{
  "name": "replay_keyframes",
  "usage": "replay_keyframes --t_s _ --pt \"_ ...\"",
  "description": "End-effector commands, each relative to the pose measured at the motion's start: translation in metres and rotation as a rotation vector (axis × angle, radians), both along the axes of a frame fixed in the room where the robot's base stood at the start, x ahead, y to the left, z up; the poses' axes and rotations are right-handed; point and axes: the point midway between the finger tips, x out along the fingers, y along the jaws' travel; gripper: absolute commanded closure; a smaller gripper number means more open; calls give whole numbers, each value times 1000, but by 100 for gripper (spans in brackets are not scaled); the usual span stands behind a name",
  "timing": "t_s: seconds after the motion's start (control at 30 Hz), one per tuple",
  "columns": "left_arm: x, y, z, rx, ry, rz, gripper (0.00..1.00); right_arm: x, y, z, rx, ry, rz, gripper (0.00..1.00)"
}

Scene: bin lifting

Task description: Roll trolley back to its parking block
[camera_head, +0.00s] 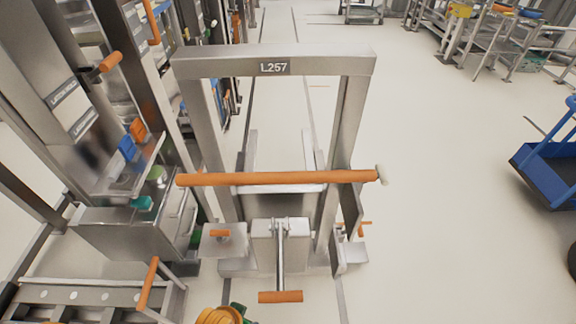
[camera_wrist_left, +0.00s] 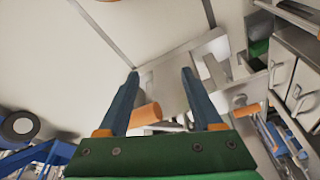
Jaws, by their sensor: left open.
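The trolley (camera_head: 273,62) is a grey metal frame with an L257 label, standing upright in the middle of the head view. An orange push bar (camera_head: 275,178) crosses it. A lever with an orange grip (camera_head: 280,296) sticks out at its near side. My left gripper (camera_wrist_left: 160,74) is open in the left wrist view, with dark blue fingers on a green body. An orange bar end (camera_wrist_left: 147,115) shows between the fingers; I cannot tell which handle it is or whether they touch. My right gripper is not in view. I cannot make out a parking block for certain.
Metal racks with orange handles (camera_head: 110,61) stand close at left, above a roller conveyor (camera_head: 75,296). A blue cart (camera_head: 548,165) stands at right. Tables (camera_head: 490,40) stand at the back right. The floor (camera_head: 440,170) between trolley and blue cart is clear.

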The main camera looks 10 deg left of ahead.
Motion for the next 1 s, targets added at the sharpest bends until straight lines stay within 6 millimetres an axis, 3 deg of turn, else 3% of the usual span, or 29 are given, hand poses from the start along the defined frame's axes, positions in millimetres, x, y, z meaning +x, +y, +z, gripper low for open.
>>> replay_keyframes --t_s 0.17,0.23,0.3,0.5,0.63,0.8,1.0 --pt "38 -14 70 -81 -134 63 33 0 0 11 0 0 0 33" --pt "64 -28 106 -180 -249 128 33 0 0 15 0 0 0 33" --pt "95 -45 137 -328 -380 217 33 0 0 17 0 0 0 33" --pt "157 -72 199 -762 -650 469 33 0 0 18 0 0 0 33" --pt "186 -68 234 -1069 -791 649 33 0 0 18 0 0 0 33" --pt "203 -41 268 -1402 -936 838 33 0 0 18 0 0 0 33" --pt "216 -27 284 -1532 -997 901 33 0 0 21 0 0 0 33"
